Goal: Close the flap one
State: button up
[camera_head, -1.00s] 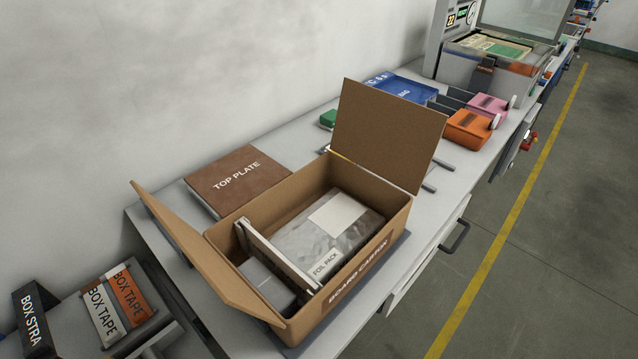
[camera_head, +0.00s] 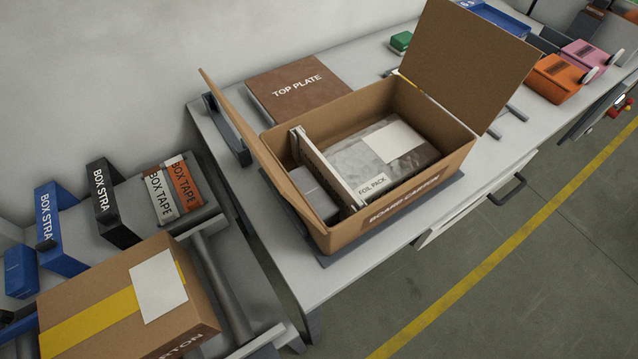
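An open cardboard carton (camera_head: 430,188) labelled "BOARD CARTON" sits on a dark mat on the white bench. Its left flap (camera_head: 243,140) stands up, leaning outward to the left. Its right flap (camera_head: 468,62) stands up and leans a little to the right. Which of them is flap one, I cannot tell. My gripper is not in view.
A brown top plate (camera_head: 298,88) lies behind the carton. Orange (camera_head: 557,78) and pink (camera_head: 588,54) boxes are at right. A taped carton (camera_head: 90,308), box tape (camera_head: 174,190) and strap boxes (camera_head: 110,203) stand on the lower-left surface. The floor at right is clear.

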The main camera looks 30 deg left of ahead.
aim_at(469, 65)
jog(key=i+l, duration=0.95)
jog(key=i, duration=0.3)
